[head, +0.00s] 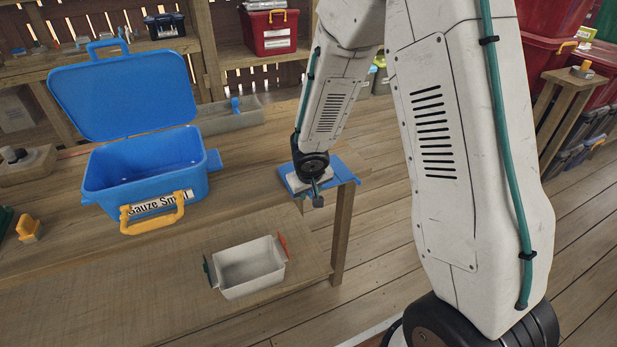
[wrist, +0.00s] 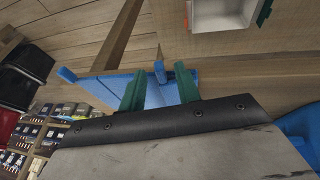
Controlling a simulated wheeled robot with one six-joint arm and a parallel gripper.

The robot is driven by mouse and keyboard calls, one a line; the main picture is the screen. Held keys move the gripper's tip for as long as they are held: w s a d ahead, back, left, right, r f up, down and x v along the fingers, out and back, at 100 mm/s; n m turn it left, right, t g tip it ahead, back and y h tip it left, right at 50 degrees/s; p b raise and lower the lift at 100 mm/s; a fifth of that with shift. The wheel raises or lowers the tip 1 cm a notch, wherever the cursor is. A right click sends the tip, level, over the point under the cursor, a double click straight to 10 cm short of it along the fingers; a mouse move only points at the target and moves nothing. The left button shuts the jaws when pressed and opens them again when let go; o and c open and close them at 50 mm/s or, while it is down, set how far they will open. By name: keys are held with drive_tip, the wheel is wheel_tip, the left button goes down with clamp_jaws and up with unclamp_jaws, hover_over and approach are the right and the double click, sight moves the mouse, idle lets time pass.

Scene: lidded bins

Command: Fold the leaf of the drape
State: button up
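The blue drape (head: 343,168) lies at the right corner of the wooden bench, partly hidden under my wrist. In the wrist view the drape (wrist: 98,85) spreads beneath my fingers near the bench edge. A small blue upright piece (wrist: 159,70) stands between the fingertips; I cannot tell whether it is the leaf's edge. My gripper (wrist: 160,80) has its two green fingers apart, with a gap on both sides of that piece. In the head view my gripper (head: 317,192) hangs over the drape, its fingers mostly hidden.
An open blue bin (head: 150,165) labelled "Gauze", with a raised lid and yellow handle, stands left on the bench. A white tray (head: 249,287) with red and green handles sits on the lower front surface. Bare bench lies between the bin and the drape.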

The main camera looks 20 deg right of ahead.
drive_tip(key=s+r, duration=0.4)
drive_tip(key=r, duration=0.1)
drive_tip(key=shift+s+a+r, duration=0.15)
drive_tip(key=shift+s+r, duration=0.2)
drive_tip(key=shift+r, duration=0.05)
idle(0.6)
idle(0.5)
drive_tip(key=s+d+r+g+h, duration=0.2)
drive_tip(key=s+d+r+g, duration=0.2)
drive_tip(key=s+r, duration=0.5)
drive_tip(key=s+a+r+y, duration=0.2)
drive_tip(key=s+r, duration=0.4)
drive_tip(key=s, duration=0.2)
drive_tip(key=s+a+r+t+y, duration=0.1)
drive_tip(key=s+a+r+y, duration=0.1)
drive_tip(key=s+r, duration=0.5)
drive_tip(key=shift+s+a, duration=0.45)
drive_tip(key=shift+s, duration=0.8)
